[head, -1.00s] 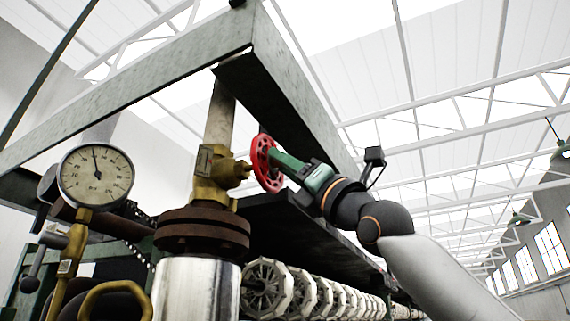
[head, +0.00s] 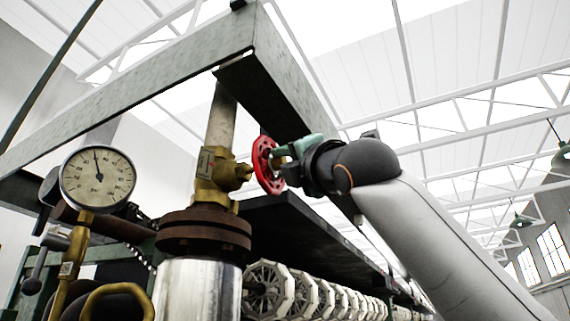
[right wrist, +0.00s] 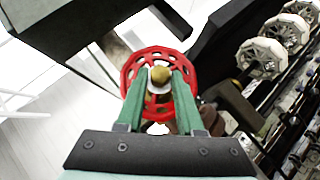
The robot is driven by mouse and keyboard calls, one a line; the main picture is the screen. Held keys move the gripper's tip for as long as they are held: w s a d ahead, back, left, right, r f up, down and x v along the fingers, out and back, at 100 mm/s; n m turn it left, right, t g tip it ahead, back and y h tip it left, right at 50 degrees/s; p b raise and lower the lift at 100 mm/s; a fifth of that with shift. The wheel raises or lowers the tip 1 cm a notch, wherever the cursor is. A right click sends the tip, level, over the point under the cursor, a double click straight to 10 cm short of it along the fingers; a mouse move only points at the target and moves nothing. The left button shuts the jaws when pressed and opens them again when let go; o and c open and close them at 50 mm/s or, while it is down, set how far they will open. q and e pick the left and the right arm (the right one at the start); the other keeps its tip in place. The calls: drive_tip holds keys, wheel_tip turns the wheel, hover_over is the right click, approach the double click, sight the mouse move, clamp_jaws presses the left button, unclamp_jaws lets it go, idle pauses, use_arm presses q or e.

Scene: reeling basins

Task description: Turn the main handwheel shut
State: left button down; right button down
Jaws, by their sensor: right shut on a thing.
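The main handwheel is a red, holed wheel (head: 265,166) on a brass valve (head: 212,172) on the vertical pipe, below the green steel frame. My right gripper (head: 279,158) is at the face of the wheel, its arm coming in from the right. In the right wrist view the red wheel (right wrist: 129,72) lies ahead, and the two green fingers (right wrist: 158,88) reach to its middle on either side of the brass hub (right wrist: 160,75). The right gripper is shut on the handwheel. The fingers hide part of the wheel. My left gripper is not in view.
A round pressure gauge (head: 98,179) on brass fittings stands at the left. A rusty flange (head: 204,232) sits below the valve. A green steel beam (head: 275,95) passes close above the wheel. White reels (head: 268,287) run in a row below a dark shelf (head: 290,225).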

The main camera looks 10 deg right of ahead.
drive_tip(key=shift+m+h, duration=0.5)
drive_tip(key=shift+m, duration=0.2)
drive_tip(key=c, duration=0.6)
unclamp_jaws()
drive_tip(key=shift+s, duration=0.1)
drive_tip(key=b+v, duration=0.6)
drive_tip(key=v, duration=0.6)
drive_tip(key=shift+s+b, duration=0.2)
drive_tip(key=shift+b, duration=0.1)
drive_tip(key=shift+d, duration=0.1)
